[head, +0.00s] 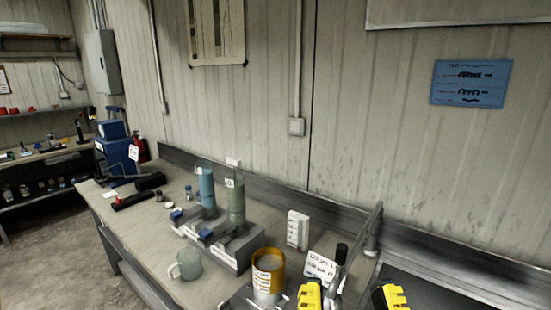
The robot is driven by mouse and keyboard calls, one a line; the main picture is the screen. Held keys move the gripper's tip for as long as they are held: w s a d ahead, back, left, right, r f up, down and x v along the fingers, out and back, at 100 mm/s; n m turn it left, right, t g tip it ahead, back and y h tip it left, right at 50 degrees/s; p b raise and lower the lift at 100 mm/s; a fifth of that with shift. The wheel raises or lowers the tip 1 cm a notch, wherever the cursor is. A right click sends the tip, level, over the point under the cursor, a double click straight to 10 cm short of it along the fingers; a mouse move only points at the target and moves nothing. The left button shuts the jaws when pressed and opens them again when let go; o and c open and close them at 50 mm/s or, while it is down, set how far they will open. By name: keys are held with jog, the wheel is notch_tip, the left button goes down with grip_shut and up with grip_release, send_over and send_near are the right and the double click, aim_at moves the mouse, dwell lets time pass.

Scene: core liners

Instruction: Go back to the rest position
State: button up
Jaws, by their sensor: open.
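My gripper (350,297) shows only at the bottom edge of the head view, right of centre. Two yellow ridged fingertip pieces stand well apart, with nothing seen held between them. The rest of the gripper and my arm are below the frame. Two core liners stand upright in a grey block holder (232,258) on the bench: a blue one (207,190) and a grey-green one (236,203). The gripper is to the right of them and nearer the camera, apart from both.
An orange-banded cup (268,273), a handwritten card (320,268) and a black-topped upright tool (341,254) are close to the gripper. A clear mug (187,265) stands near the bench (136,225) front. A white block (297,230) stands near the back ledge.

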notch_tip(320, 180, up, 24)
jog(key=p, duration=2.4)
jog(key=shift+n+p, duration=0.3)
jog(key=shift+a, duration=0.1)
